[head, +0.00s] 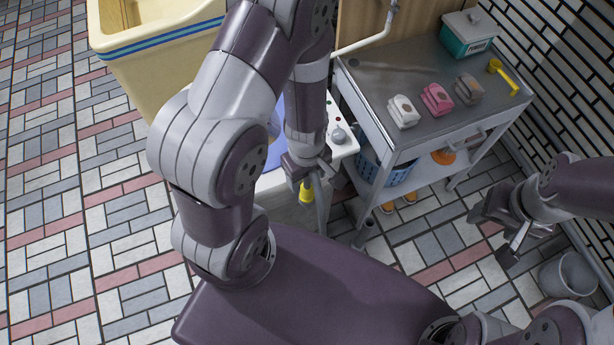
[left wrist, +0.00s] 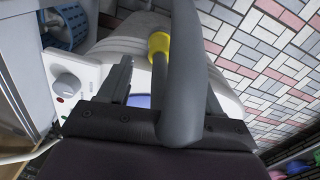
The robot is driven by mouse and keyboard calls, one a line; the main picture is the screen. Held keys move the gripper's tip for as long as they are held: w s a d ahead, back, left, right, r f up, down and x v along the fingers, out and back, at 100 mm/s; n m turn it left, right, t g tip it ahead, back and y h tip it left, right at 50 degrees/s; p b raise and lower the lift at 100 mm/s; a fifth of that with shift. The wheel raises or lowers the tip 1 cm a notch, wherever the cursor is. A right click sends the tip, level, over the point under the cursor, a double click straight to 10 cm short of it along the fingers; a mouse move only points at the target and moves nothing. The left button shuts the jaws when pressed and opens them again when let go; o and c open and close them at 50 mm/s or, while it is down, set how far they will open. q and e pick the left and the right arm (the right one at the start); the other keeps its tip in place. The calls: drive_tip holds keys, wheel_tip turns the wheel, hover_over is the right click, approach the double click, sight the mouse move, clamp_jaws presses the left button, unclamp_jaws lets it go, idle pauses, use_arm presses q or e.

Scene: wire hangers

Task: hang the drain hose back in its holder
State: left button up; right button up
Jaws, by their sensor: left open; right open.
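The grey drain hose (left wrist: 184,75) runs large through the left wrist view, in front of my open left gripper (left wrist: 168,88). A yellow collar or end piece (left wrist: 159,44) shows beside it, on a thinner grey length between the two fingers. In the head view, the yellow piece (head: 305,193) is just below my left gripper (head: 309,174), beside the white washing machine (head: 343,146). I cannot tell whether the fingers touch the hose. My right gripper (head: 507,222) is open and empty above the floor at right. The hose holder cannot be made out; my left arm hides much of the machine.
A metal cart (head: 375,75) stands right of the machine, with soap-like blocks (head: 437,98), a teal box (head: 468,36) and a yellow scoop (head: 505,77) on top. A blue basket (head: 390,168) sits on its lower shelf. A cream tub (head: 155,60) is at upper left; a grey bucket (head: 568,275) is at right.

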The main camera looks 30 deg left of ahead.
use_arm(q)
wheel_tip(320, 180, up, 5)
drive_tip(key=shift+f+p, duration=0.1)
drive_tip(key=shift+p, duration=1)
use_arm(e)
wheel_tip(320, 180, up, 4)
drive_tip(key=shift+f, duration=0.1)
use_arm(q)
wheel_tip(320, 180, up, 20)
drive_tip(key=m+t+p, duration=0.1)
drive_tip(key=m+p, duration=0.5)
drive_tip(key=m, duration=0.6)
drive_tip(key=shift+w+a+f, duration=0.15)
drive_tip(key=shift+w+a, duration=0.05)
drive_tip(key=shift+w, duration=0.05)
use_arm(e)
wheel_tip(320, 180, up, 6)
